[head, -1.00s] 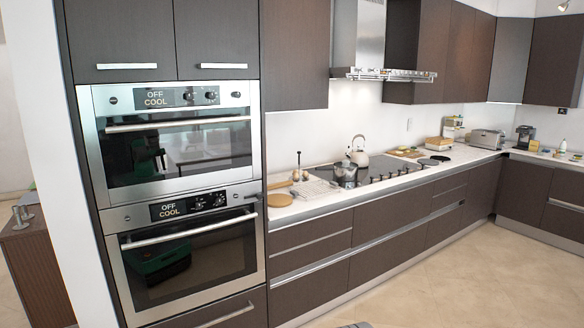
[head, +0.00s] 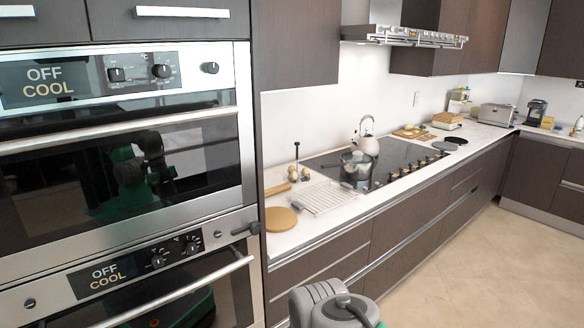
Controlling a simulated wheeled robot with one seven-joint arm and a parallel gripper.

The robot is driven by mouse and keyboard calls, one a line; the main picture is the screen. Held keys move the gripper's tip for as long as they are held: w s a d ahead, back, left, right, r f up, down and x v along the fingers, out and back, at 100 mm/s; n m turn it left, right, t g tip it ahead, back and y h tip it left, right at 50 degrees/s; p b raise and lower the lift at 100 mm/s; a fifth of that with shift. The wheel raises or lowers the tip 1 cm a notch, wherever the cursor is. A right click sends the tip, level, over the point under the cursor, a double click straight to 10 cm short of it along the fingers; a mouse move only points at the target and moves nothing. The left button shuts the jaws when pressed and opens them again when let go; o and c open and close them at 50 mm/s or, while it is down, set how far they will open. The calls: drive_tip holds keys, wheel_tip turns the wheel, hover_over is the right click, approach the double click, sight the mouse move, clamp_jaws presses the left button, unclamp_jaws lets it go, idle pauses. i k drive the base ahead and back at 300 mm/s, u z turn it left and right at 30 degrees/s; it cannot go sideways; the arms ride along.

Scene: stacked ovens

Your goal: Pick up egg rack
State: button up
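What looks like the egg rack (head: 297,155) stands on the white counter just right of the ovens, near the back wall. It has a thin dark upright post, with a few brownish eggs (head: 306,172) low around it. It is small in the head view, so its base is hard to make out. Grey links of my arm show at the bottom centre, well below and in front of the counter. My gripper itself cannot be seen.
Near the rack are a rolling pin (head: 277,189), a round wooden board (head: 281,219) and a wire rack (head: 325,197). A pot (head: 355,165) and kettle (head: 367,144) are on the cooktop (head: 400,162). Stacked ovens (head: 120,140) stand left. The floor (head: 480,255) is clear.

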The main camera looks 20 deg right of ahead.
sight(301, 180)
drive_tip(key=z, duration=1.7)
drive_tip(key=i, duration=2.5)
drive_tip(key=u, duration=0.1)
